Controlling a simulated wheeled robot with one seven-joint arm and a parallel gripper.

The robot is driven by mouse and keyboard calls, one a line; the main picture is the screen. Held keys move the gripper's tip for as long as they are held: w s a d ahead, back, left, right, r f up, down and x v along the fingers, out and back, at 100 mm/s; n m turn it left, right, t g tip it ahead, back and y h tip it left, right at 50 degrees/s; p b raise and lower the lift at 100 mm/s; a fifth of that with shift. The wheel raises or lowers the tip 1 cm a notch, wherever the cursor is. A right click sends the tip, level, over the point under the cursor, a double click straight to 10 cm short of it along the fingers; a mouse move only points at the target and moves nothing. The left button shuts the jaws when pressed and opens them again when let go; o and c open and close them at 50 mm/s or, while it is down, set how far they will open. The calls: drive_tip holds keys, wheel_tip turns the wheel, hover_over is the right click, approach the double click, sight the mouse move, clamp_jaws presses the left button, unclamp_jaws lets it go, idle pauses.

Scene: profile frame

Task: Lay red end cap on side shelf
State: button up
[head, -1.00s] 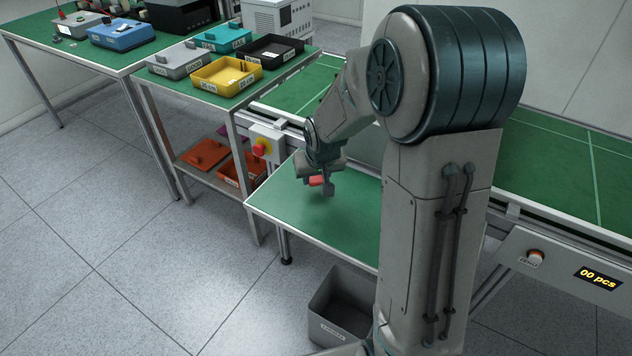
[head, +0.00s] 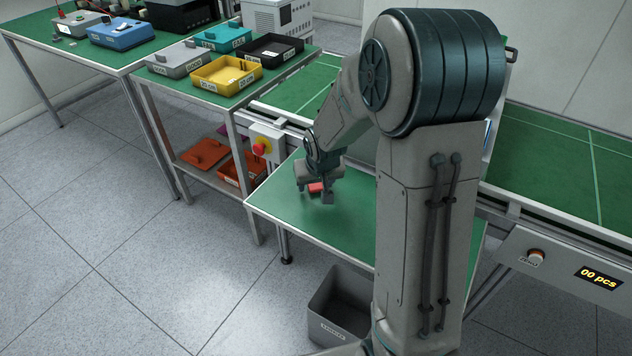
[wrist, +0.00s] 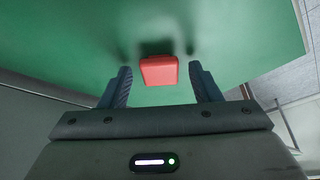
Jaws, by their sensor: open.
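The red end cap (wrist: 159,71) shows in the wrist view between and just beyond the tips of my open gripper (wrist: 160,84), with gaps on both sides. In the head view the red end cap (head: 316,188) is at the green side shelf (head: 285,209), partly hidden by my gripper (head: 315,193). The cap appears to rest on the shelf surface; a dark shadow lies beside it. My gripper is low over the shelf, its fingers apart.
A grey bin (head: 338,310) stands on the floor below the shelf. A red emergency button (head: 261,147) sits at the shelf's back left. A rack with yellow (head: 226,75) and other trays stands to the left. The shelf's front left is clear.

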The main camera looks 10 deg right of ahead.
drive_tip(key=v, duration=1.2)
drive_tip(key=s+r+g, duration=0.1)
drive_tip(key=s+r, duration=0.2)
drive_tip(key=s, duration=1.6)
drive_tip(key=shift+s+g+p, duration=0.2)
drive_tip(key=shift+g+p, duration=0.1)
drive_tip(key=shift+g, duration=0.1)
